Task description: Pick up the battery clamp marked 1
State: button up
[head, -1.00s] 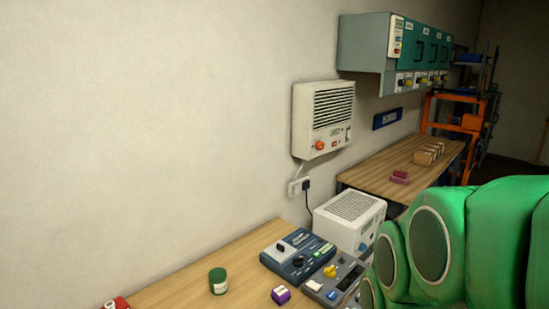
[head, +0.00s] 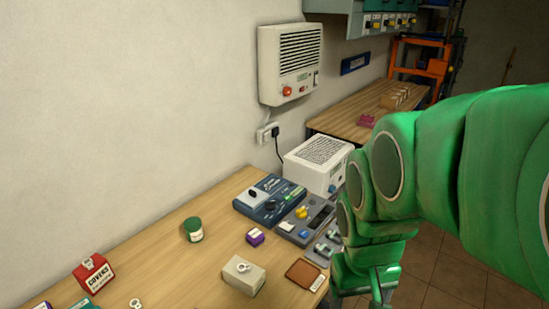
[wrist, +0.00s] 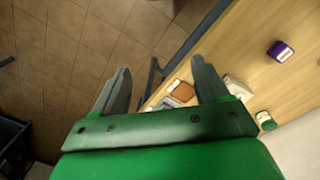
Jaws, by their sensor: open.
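My gripper (head: 376,290) hangs beyond the right edge of the near bench in the head view. In the wrist view its two grey fingers are apart with nothing between them (wrist: 160,72). A small light ring-shaped piece (head: 244,267) lies on a cream block (head: 238,283) on the bench. A similar piece (head: 135,303) is at the bottom edge of the head view. I cannot read a 1 on either, nor tell which thing is the battery clamp marked 1. My arm hides part of the bench's right side.
The near bench (head: 160,250) holds a green jar (head: 193,230), a purple box (head: 255,237), a dark blue device (head: 268,199), a grey panel (head: 318,213), a brown pad (head: 304,273) and a red COVERS box (head: 93,273). A white unit (head: 318,165) stands behind.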

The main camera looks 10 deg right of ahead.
jog(key=w+d+f+n+t+h, duration=0.2)
jog(key=w+d+t, duration=0.2)
jog(key=w+d, duration=1)
jog(key=w+d+f+n+t+h, duration=0.2)
jog(key=w+d+f+t, duration=0.15)
jog(key=w+d, duration=1.1)
jog(key=n+t+y, duration=0.4)
jog(key=n+y, duration=0.1)
jog(key=y, duration=1.1)
send_near(328, 251)
jog(key=a+r, duration=0.1)
jog(key=a, duration=0.2)
jog(key=shift+w+d+x, duration=0.1)
jog(key=shift+x, duration=1.15)
jog(key=shift+w+d+x, duration=0.15)
jog(key=shift+x, duration=1.05)
jog(key=shift+w+d+x, duration=0.1)
jog(key=shift+x, duration=1.15)
jog(key=shift+c, duration=0.4)
